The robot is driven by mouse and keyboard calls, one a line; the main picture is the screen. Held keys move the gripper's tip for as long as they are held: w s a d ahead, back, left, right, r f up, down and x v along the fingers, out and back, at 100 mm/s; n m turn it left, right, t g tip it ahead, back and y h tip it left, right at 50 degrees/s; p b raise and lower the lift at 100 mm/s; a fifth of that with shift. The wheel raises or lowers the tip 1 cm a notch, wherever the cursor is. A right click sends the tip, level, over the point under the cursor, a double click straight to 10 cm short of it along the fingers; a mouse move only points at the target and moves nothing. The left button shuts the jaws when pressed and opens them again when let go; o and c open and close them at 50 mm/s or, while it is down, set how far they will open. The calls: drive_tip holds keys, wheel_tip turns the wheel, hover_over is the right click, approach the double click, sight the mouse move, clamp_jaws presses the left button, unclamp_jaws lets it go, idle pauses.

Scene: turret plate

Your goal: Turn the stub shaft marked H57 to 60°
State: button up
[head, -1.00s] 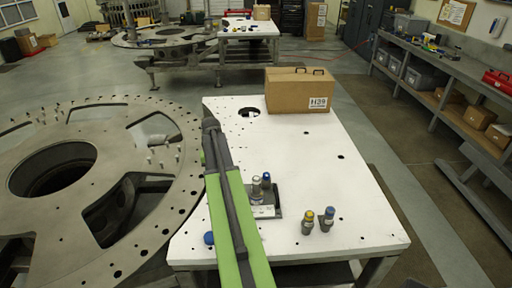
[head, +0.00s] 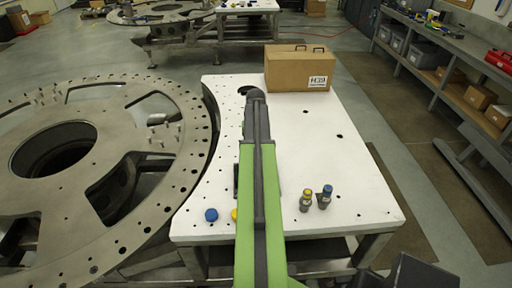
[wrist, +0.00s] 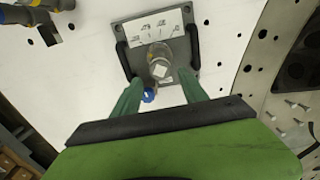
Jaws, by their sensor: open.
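In the wrist view, a grey fixture plate (wrist: 176,44) lies on the white table and carries a pale label (wrist: 150,24) with marks too small to read. A stub shaft (wrist: 159,66) with a light square end stands on the plate; I cannot read H57 on it. A blue-topped piece (wrist: 149,95) shows just below it. In the head view my arm hides most of the plate and the shaft.
Yellow-topped (head: 306,200) and blue-topped (head: 325,197) fittings stand on the white table (head: 350,175) right of my arm. A blue cap (head: 211,215) lies left. A cardboard box (head: 298,72) marked H39 is at the back. A large round plate (head: 175,170) is left.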

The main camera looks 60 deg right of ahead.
drive_tip(key=shift+f+b, duration=2.35)
drive_tip(key=shift+f, duration=0.45)
drive_tip(key=c, duration=1)
drive_tip(key=shift+c, duration=0.3)
drive_tip(key=m, duration=0.8)
drive_tip(key=o, duration=1.1)
drive_tip(key=shift+c, duration=0.2)
